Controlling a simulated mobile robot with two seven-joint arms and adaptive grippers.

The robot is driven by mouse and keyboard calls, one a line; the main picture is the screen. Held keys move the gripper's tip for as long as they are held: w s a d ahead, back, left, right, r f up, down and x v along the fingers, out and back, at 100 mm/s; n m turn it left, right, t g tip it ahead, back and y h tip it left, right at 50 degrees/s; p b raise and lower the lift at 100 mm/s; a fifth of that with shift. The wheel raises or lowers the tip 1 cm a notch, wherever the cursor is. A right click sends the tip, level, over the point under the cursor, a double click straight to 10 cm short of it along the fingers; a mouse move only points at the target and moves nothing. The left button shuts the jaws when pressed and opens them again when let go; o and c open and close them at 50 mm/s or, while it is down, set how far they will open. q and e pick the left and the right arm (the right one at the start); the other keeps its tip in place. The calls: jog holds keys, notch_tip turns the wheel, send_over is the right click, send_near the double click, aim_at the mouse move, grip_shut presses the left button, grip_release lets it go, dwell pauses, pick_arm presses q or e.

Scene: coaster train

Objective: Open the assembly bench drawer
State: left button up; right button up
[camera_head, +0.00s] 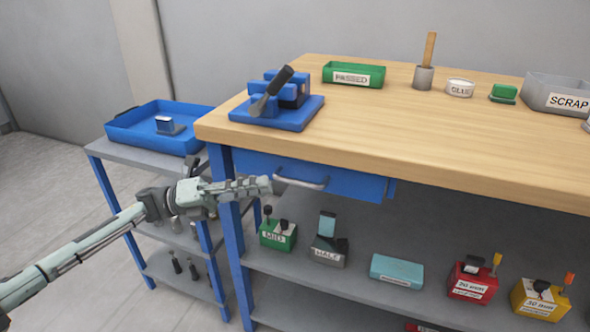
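The assembly bench (420,140) has a wooden top and blue legs. Its blue drawer (355,184) sits under the front left part of the top. The drawer looks shut, its front near the bench edge. A curved metal handle (302,182) is on the drawer front. My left gripper (268,185) reaches in from the left, its tips just left of the handle and overlapping the drawer's left part in the picture. I cannot tell whether it touches the handle, or how far its fingers are apart. My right gripper is out of view.
A blue fixture (278,113) stands on the bench's left corner. A side shelf (150,155) with a blue tray (125,132) stands left of the bench. Several labelled boxes, including a green one (278,236), sit on the shelf below the drawer. A blue leg (228,225) is near my gripper.

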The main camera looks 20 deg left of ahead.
aim_at(294, 181)
pick_arm(q)
jog(key=x, duration=0.2)
jog(key=p+x, duration=0.1)
jog(key=x, duration=0.3)
jog(key=shift+s+d+r+p, duration=0.2)
jog(key=shift+d+r+p, duration=0.1)
jog(key=shift+d, duration=0.1)
jog(key=shift+w+d, duration=0.2)
jog(key=shift+d, duration=0.25)
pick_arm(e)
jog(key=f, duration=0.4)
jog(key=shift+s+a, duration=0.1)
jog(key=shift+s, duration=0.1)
pick_arm(q)
grip_shut()
